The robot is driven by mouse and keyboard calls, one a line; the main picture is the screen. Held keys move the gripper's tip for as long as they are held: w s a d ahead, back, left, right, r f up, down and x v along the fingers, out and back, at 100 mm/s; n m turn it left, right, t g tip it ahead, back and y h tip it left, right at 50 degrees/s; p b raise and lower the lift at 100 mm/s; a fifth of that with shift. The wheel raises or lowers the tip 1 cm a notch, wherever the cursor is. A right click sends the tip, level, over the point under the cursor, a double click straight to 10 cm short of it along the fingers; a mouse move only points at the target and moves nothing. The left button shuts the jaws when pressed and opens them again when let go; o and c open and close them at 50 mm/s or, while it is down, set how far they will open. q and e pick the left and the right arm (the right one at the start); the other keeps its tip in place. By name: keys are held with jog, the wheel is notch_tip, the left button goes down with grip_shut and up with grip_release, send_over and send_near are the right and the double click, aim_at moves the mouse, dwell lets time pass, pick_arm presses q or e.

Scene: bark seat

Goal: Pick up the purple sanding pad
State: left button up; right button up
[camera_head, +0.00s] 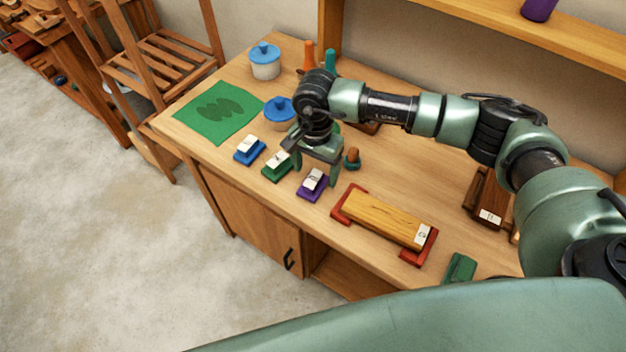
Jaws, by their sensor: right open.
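The purple sanding pad (308,194) lies near the front edge of the workbench, with a white label block on top. It is the rightmost of a row of pads, beside a green pad (272,171) and a blue pad (245,155). My right gripper (315,175) is open and points down, just above and behind the purple pad in the picture. Its fingers are spread apart with nothing visible between them. I cannot tell its exact height over the bench. My left gripper is out of view.
A wooden block in a red holder (385,219) stands right of the purple pad. Blue-lidded pots (265,66), a green mat (218,113) and a dark wooden item (483,200) also occupy the workbench (425,165).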

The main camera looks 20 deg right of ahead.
aim_at(313, 178)
jog(key=f, duration=0.1)
jog(key=f+p, duration=0.1)
jog(key=f, duration=0.1)
jog(key=shift+w+a+f, duration=0.15)
jog(key=shift+a+f, duration=0.05)
jog(key=shift+f, duration=0.35)
jog(key=c, duration=1.5)
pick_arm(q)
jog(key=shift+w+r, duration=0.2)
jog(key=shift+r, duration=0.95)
pick_arm(e)
jog(key=shift+r, duration=0.15)
